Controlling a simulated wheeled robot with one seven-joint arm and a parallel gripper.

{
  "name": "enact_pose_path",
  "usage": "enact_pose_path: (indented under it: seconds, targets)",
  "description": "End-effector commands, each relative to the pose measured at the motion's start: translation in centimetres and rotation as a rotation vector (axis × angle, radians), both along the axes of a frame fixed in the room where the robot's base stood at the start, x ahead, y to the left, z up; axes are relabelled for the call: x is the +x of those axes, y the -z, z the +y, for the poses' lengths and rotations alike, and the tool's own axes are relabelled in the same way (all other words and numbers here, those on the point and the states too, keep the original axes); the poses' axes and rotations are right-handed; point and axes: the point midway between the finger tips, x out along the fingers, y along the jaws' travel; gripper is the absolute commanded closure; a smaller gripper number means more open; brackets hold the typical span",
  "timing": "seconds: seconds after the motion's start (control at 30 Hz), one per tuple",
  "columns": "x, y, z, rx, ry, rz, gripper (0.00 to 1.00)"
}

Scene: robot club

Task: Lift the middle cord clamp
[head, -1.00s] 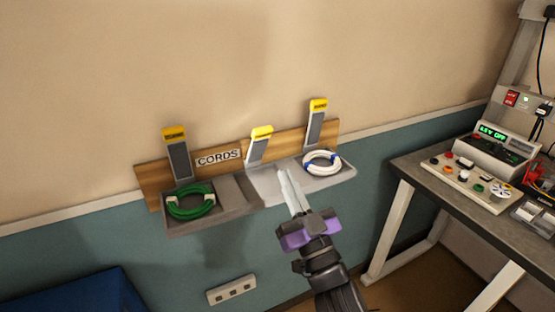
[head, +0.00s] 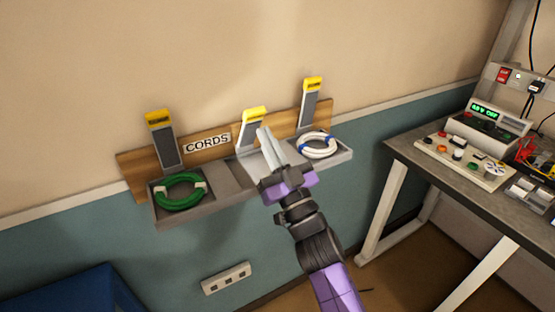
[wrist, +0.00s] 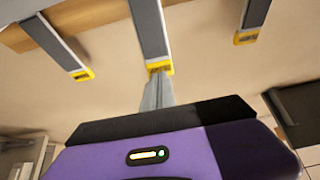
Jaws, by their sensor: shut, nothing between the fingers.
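The middle cord clamp (head: 254,120) is a grey lever with a yellow end on the wooden cord board. Its yellow end sits lower than a line between its two neighbours' ends. My gripper (head: 264,131) is shut and empty, its fingertips just right of and below that yellow end. In the wrist view the middle clamp (wrist: 152,35) hangs toward my shut gripper (wrist: 157,82), whose tips overlap its yellow end's lower edge. I cannot tell whether they touch. My fingers partly hide the tray below the clamp.
A left clamp (head: 162,142) stands above a green cord coil (head: 180,192), a right clamp (head: 311,105) above a white coil (head: 318,146). The grey tray (head: 190,216) runs beneath. A workbench (head: 430,180) with instruments stands at right. A blue box (head: 70,295) is at lower left.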

Motion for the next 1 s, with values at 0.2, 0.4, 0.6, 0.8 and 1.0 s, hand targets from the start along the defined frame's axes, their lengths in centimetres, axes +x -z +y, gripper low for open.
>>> enact_pose_path:
  seconds: [0.2, 0.4, 0.6, 0.8, 1.0]
  targets:
    - [1.7, -1.3, 1.1, 0.000, 0.000, 0.000, 1.00]
    - [2.0, -1.5, 1.4, 0.000, 0.000, 0.000, 1.00]
    - [2.0, -1.5, 1.3, 0.000, 0.001, 0.000, 1.00]
    - [2.2, -2.1, 1.4, -0.008, 0.000, 0.012, 1.00]
    - [2.7, -2.9, 1.7, -0.034, 0.001, 0.052, 1.00]
